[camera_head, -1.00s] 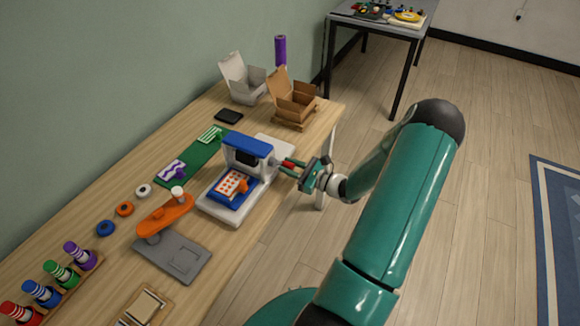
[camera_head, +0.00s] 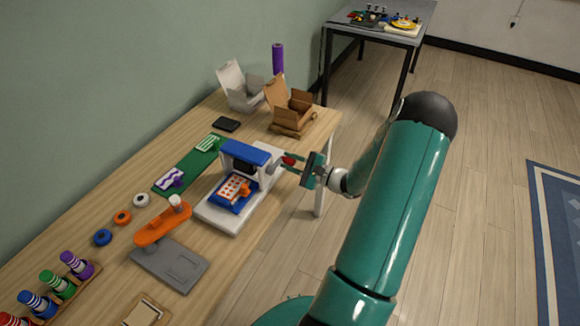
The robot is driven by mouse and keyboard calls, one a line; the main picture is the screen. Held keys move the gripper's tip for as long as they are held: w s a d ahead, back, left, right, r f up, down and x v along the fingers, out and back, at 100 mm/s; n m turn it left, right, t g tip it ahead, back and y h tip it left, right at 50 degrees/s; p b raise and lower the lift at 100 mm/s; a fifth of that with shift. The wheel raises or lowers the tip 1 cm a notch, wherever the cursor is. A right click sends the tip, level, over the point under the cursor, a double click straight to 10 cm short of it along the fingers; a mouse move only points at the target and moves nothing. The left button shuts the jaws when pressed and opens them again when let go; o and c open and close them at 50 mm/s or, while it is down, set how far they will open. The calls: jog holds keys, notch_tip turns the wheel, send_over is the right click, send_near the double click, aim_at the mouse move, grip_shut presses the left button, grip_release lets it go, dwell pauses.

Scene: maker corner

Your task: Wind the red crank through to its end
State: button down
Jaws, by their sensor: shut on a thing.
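The red crank (camera_head: 289,160) sticks out from the right side of a white press with a blue top (camera_head: 252,151). Only its red grip shows clearly, between the fingers of my gripper (camera_head: 288,163). The green fingers are shut on the grip, and my gripper reaches in from the right. An orange and white patterned piece (camera_head: 236,188) lies in the blue bed under the press's top.
An orange lever (camera_head: 161,223) on a grey base (camera_head: 170,265) stands in front of the press. Stamps, discs and a green mat (camera_head: 190,170) lie to the left. Open boxes (camera_head: 291,104) stand behind. Floor is free right of the table.

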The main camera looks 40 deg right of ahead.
aim_at(289, 161)
notch_tip(289, 161, up, 2)
jog(key=n, duration=0.3)
jog(key=shift+a+r+n, duration=0.1)
jog(key=shift+r+n, duration=0.15)
jog(key=shift+n, duration=0.15)
jog(key=n, duration=0.1)
jog(key=r+n, duration=0.1)
jog(key=shift+s+a+r+n, duration=0.1)
jog(key=shift+a+r+n, duration=0.1)
jog(key=shift+a+n, duration=0.15)
jog(key=shift+s+a+r+n, duration=0.1)
jog(key=shift+a+r+n, duration=0.2)
jog(key=shift+n, duration=0.5)
jog(key=shift+s+a+r+n, duration=0.1)
jog(key=shift+a+r+n, duration=0.2)
jog(key=shift+n, duration=0.55)
jog(key=shift+s+a+r+n, duration=0.1)
jog(key=shift+a+r+n, duration=0.15)
jog(key=shift+n, duration=0.55)
jog(key=c, duration=1.2)
grip_release()
jog(key=shift+s, duration=0.1)
